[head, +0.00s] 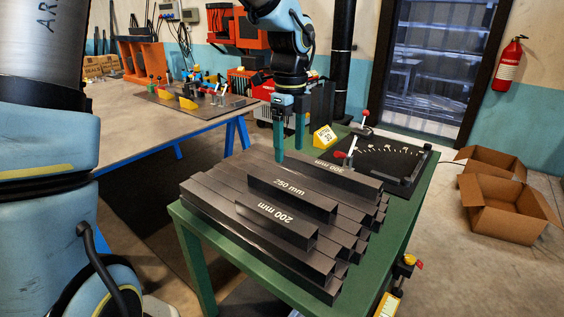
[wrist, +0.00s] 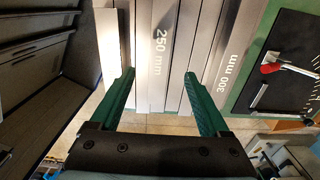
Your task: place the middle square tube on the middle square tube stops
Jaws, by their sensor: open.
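The middle square tube, dark grey and marked 250 mm (head: 290,190), lies on top of the stacked tubes, between the 200 mm tube (head: 278,222) and the 300 mm tube (head: 345,174). My gripper (head: 289,154) is open and empty, pointing down over the stack behind the 250 mm tube. In the wrist view, the green fingers of my gripper (wrist: 159,74) are spread, with the 250 mm tube (wrist: 160,62) between their lines. Whether the fingertips reach its height is unclear. A fixture board (head: 192,108) with clamps and yellow blocks lies on the far left bench; I cannot tell which parts are the middle stops.
The tubes rest on a green table (head: 216,232). A black plate with an angle scale (head: 384,165) and red-handled clamps is at its right, beside a yellow sign (head: 324,137). The left bench (head: 130,140) has bare surface in front. Cardboard boxes (head: 505,205) stand on the floor at right.

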